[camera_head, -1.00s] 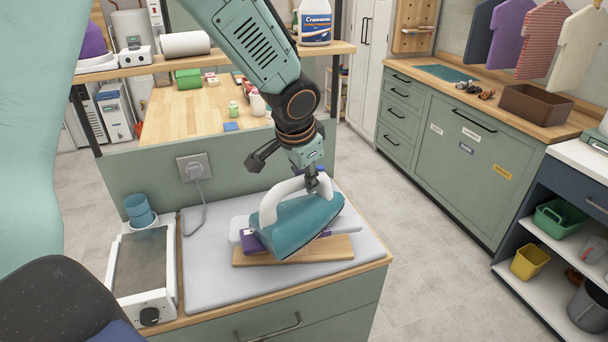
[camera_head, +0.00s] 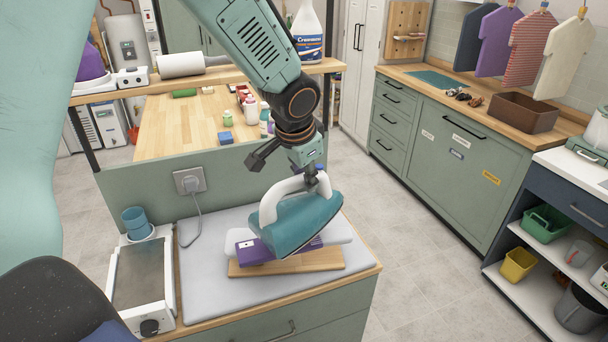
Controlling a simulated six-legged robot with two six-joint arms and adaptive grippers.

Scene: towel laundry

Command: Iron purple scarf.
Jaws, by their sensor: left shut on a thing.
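My left gripper (camera_head: 312,182) is shut on the white handle of a teal iron (camera_head: 300,222). The iron is tilted and sits over a small white board on a wooden base (camera_head: 285,263). The purple scarf (camera_head: 256,251) lies folded on that board, mostly hidden beneath and behind the iron. A purple strip shows at the left and a little at the right. I cannot tell whether the iron's sole touches the scarf. My right gripper is not in view.
The grey mat (camera_head: 205,285) under the board is clear at the left and front. A white hot-plate-like device (camera_head: 142,275) and a blue cup (camera_head: 138,222) stand at the left. A plug with a cord (camera_head: 192,185) is on the panel behind. Bottles stand beyond.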

